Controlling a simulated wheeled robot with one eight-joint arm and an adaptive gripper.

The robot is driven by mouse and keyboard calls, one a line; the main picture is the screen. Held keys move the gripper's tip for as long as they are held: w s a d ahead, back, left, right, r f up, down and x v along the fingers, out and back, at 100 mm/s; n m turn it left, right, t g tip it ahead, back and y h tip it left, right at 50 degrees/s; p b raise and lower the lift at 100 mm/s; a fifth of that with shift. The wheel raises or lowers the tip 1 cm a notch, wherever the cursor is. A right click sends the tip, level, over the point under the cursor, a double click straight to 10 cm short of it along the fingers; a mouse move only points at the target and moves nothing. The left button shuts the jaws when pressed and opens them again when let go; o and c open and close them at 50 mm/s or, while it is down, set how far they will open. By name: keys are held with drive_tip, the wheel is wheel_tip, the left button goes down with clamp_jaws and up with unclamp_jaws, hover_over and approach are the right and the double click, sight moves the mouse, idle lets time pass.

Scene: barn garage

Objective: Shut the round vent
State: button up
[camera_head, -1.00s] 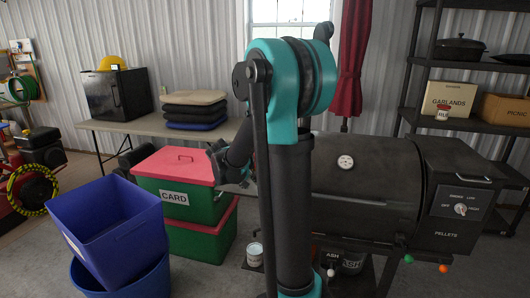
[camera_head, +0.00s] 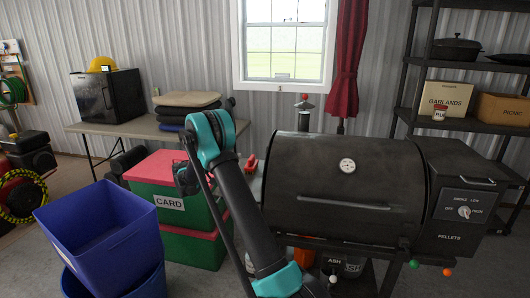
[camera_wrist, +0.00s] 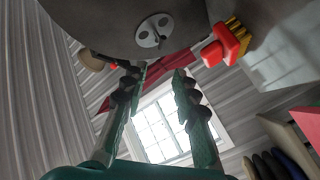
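The round vent (camera_wrist: 154,31) is a pale grey disc with dark holes and a small part at its middle. It sits on the dark end of the grill barrel in the wrist view. The holes look dark, as if uncovered. That end of the grill (camera_head: 345,180) is turned away in the head view, so the vent is hidden there. My gripper (camera_wrist: 158,76) is open and empty in the wrist view. Its two fingers point towards the vent, with a visible gap between them and it. In the head view my arm mostly hides the gripper.
A red brush (camera_wrist: 229,42) with yellow bristles is beside the grill end; a red object shows there in the head view (camera_head: 251,162). Red-lidded green boxes (camera_head: 165,208), blue bins (camera_head: 100,230) and a table (camera_head: 140,128) stand left. A shelf (camera_head: 470,125) stands right.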

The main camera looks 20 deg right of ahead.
drive_tip(key=x, duration=1.7)
drive_tip(key=shift+d, duration=0.1)
drive_tip(key=shift+c, duration=0.4)
